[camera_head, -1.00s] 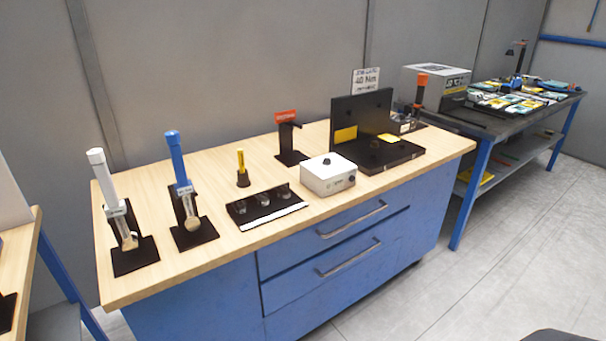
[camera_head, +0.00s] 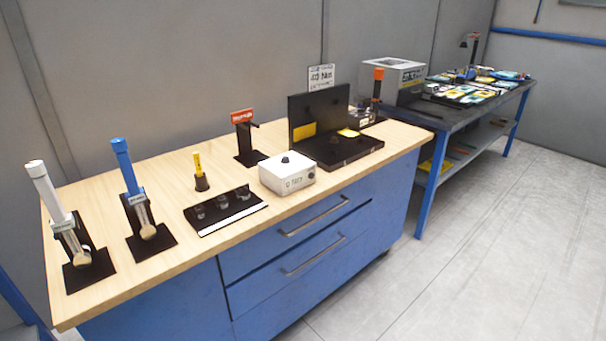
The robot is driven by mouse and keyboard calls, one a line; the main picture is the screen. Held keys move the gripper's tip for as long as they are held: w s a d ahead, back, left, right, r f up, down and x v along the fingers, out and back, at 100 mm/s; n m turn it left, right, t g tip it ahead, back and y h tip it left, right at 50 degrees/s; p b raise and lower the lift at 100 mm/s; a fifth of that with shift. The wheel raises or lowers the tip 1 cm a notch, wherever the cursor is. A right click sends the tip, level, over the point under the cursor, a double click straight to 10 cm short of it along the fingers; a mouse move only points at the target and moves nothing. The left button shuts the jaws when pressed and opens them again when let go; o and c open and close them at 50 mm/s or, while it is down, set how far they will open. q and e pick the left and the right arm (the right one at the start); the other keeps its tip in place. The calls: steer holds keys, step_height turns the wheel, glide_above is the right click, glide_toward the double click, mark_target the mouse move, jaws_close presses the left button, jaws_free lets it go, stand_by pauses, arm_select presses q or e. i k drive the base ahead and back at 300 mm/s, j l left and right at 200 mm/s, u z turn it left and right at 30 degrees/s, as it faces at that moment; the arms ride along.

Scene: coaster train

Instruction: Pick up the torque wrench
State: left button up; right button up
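Two upright wrench-like tools stand in black holders at the left of the wooden bench top. One has a white handle (camera_head: 47,192) and the other a blue handle (camera_head: 126,166); each has a pale metal lower part against its holder. A third upright tool with an orange top (camera_head: 378,74) stands at the bench's far right end, its lower part partly hidden behind a black panel. I cannot tell from labels which is the torque wrench. Neither of my grippers is in view.
The bench (camera_head: 180,262) has blue drawers. A second table (camera_head: 470,113) stands behind right. Floor at right is clear.

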mark_target(63, 222)
steer(key=u, duration=1.3)
